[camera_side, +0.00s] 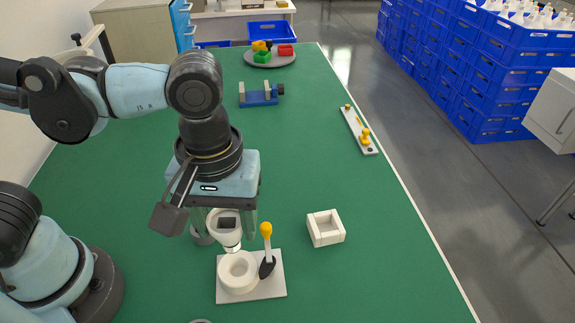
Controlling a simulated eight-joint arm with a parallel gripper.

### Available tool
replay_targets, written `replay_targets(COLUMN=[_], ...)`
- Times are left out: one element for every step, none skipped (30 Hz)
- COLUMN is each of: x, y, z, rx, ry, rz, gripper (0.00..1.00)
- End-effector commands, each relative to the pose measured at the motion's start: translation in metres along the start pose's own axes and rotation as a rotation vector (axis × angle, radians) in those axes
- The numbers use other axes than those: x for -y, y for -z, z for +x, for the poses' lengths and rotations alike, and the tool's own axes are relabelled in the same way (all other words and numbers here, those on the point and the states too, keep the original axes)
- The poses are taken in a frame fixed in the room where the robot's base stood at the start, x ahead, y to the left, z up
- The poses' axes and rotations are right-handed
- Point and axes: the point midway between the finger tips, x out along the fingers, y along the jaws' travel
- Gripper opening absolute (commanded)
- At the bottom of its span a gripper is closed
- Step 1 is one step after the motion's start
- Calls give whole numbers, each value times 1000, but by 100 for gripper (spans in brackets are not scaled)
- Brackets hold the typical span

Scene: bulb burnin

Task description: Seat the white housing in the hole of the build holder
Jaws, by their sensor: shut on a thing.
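My gripper (225,230) points down and is shut on the white housing (227,239), with one finger on each side of it. The housing has a dark square opening at its top and narrows to a small lower end. The build holder (272,290) is a white plate on the green table with a thick white ring (238,273) on it. The housing's lower end is just above or at the ring's back edge; I cannot tell whether they touch.
A white open square box (326,228) stands right of the holder. A grey round part (202,237) sits behind my left finger. Farther back are a blue vise (260,95), a white strip with yellow pegs (359,132) and a round grey tray (285,61). The middle table is clear.

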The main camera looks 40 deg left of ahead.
Motion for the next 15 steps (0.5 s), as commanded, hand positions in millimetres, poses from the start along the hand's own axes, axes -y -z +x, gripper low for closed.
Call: replay_targets(x=[0, 0, 0, 0, 0, 0, 0, 0, 0, 0, 0, 0, 0, 0, 0], y=[0, 0, 0, 0, 0, 0, 0, 0, 0, 0, 0, 0, 0, 0, 0], z=[4, 6, 10, 12, 15, 18, 21, 24, 28, 30, 33, 36, 38, 40, 43], rx=[0, 0, 0, 0, 0, 0, 0, -1, -1, -1, -1, -1, -1, -1, -1], ry=[0, 0, 0, 0, -1, -1, -1, -1, -1, -1, -1, -1, -1, -1, -1], rz=[0, 1, 1, 1, 1, 1, 1, 2, 2, 2, 2, 2, 2, 2, 2], gripper=[21, 21, 21, 21, 21, 21, 21, 21, 21, 21, 21, 21, 21, 21, 21])
